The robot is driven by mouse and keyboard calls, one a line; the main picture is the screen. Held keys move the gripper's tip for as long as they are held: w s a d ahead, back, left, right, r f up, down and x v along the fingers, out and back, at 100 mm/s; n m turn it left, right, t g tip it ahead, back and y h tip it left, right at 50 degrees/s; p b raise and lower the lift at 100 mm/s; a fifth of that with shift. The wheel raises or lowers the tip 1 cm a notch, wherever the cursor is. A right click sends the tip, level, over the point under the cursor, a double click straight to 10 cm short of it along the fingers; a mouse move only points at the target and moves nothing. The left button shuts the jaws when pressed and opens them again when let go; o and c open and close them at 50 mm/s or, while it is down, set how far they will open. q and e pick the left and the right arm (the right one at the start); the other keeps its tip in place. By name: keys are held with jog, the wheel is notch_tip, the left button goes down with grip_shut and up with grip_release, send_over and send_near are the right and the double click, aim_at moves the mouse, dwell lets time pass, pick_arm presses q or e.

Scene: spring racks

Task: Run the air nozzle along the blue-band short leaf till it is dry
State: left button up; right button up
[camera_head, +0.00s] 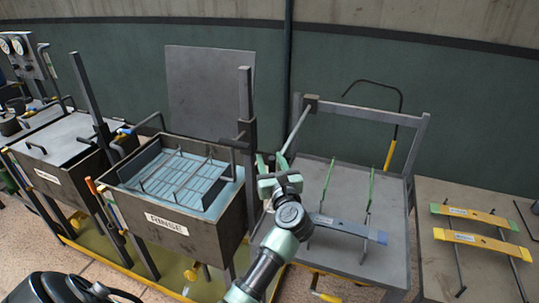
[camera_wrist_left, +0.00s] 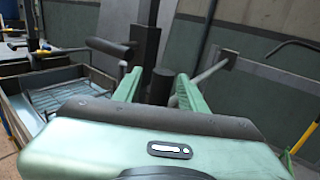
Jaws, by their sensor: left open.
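The blue-band short leaf (camera_head: 345,230) is a grey bar with blue ends, lying across two thin rods on the grey drain table. A bent black tube with a yellow grip (camera_head: 390,150), which looks like the air nozzle, hangs at the right of the table's back frame; its tube (camera_wrist_left: 290,46) shows at the right edge of the left wrist view. My left gripper (camera_head: 271,162) is open and empty, in front of the dark post, left of and above the leaf and well away from the yellow grip. My right gripper is out of view.
The rinse tank (camera_head: 168,228) with a wire rack stands left of my left arm. A dark post (camera_head: 247,130) and the back frame's bar (camera_head: 298,130) are close to the gripper. Yellow-ended leaves (camera_head: 475,240) lie on the right table. The drain table's right side is clear.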

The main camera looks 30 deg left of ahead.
pick_arm(q)
jog(key=shift+w+a, duration=0.35)
jog(key=shift+a, duration=0.05)
jog(key=shift+c, duration=0.2)
grip_shut()
dwell(1.1)
